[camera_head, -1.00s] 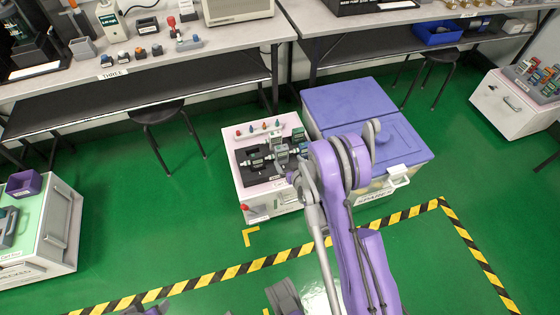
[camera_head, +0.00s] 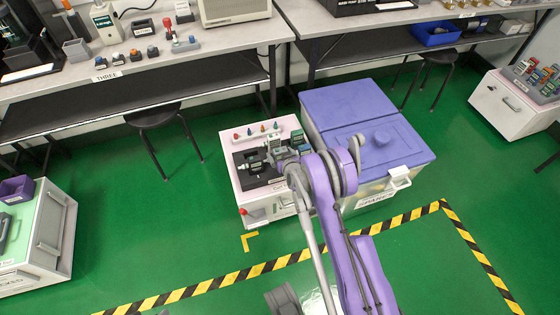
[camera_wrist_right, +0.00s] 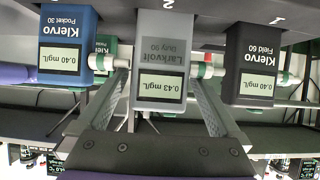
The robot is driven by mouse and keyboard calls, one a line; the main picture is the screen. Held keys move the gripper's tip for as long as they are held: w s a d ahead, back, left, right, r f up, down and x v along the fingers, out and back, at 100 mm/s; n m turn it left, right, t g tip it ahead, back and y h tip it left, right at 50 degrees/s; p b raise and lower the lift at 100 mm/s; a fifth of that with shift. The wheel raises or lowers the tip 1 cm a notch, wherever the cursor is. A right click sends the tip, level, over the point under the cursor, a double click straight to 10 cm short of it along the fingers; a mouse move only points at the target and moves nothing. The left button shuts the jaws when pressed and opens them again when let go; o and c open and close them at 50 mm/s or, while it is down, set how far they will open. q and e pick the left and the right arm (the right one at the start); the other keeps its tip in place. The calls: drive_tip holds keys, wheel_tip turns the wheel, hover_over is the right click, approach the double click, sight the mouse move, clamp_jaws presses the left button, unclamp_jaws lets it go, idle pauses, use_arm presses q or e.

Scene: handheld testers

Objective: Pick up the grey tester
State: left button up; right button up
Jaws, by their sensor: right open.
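The grey tester (camera_wrist_right: 160,75), labelled Larkvolt Duty 90 and reading 0.43 mg/L, hangs in the middle of the right wrist view, which looks upside down. My right gripper (camera_wrist_right: 163,88) is open, with one finger on each side of the grey tester. I cannot tell whether the fingers touch it. A blue Klervo tester (camera_wrist_right: 66,55) is to its left and a black Klervo tester (camera_wrist_right: 251,65) to its right. In the head view my right gripper (camera_head: 277,150) is over the black rack (camera_head: 243,178), and my wrist partly hides the testers there.
The rack sits on a pink-topped white cabinet (camera_head: 254,205) beside a purple-lidded bin (camera_head: 365,110). A green tester (camera_wrist_right: 105,52) shows behind the grey one. Another cabinet (camera_head: 515,105) with testers stands far right.

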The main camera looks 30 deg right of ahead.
drive_tip(key=c, duration=1.5)
drive_tip(key=shift+r, duration=0.15)
